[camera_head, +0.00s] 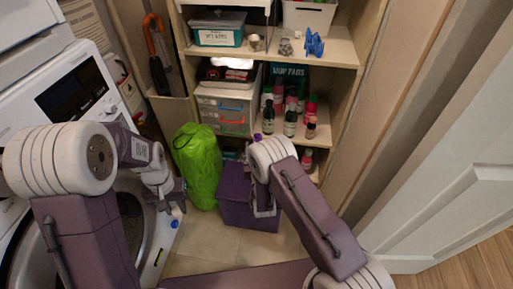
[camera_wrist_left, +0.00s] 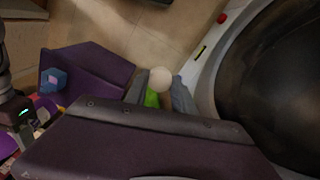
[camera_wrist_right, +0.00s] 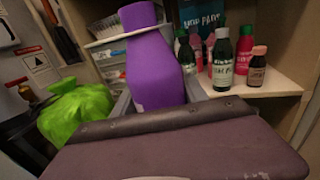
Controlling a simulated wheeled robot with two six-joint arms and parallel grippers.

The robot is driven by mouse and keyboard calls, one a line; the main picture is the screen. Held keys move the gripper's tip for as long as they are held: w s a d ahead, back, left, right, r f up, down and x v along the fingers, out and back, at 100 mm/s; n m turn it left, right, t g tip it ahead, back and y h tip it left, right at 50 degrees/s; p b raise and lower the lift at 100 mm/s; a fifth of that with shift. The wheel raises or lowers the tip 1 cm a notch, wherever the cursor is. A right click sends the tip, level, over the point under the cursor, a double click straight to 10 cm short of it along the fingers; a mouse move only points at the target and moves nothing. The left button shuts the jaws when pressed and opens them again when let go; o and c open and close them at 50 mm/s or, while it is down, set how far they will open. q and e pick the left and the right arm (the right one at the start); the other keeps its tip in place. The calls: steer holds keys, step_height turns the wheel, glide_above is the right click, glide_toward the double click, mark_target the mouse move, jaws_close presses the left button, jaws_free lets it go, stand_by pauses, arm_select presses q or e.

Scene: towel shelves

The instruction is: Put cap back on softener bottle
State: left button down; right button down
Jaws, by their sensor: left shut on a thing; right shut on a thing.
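The softener bottle (camera_wrist_right: 153,70) is purple and stands nearly upright in the right wrist view, its top close to the upper edge. My right gripper (camera_wrist_right: 158,104) is shut on its lower part. In the head view my right gripper (camera_head: 264,206) is mostly hidden by its own arm, and a purple bit of the bottle (camera_head: 257,137) shows above the arm. My left gripper (camera_wrist_left: 159,94) is shut on a pale round thing, seemingly the cap (camera_wrist_left: 161,78). In the head view my left gripper (camera_head: 174,202) is beside the washer, low and apart from the bottle.
A purple bin (camera_head: 236,207) stands on the floor below my right gripper. A bright green bag (camera_head: 197,165) stands left of it. The shelves (camera_head: 335,52) behind hold several small bottles (camera_head: 290,118) and boxes. The washer (camera_head: 75,85) is at left, a white door (camera_head: 440,170) at right.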

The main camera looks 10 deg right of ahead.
steer(key=c, duration=1.3)
jaws_free()
steer(key=shift+c, duration=0.2)
jaws_close()
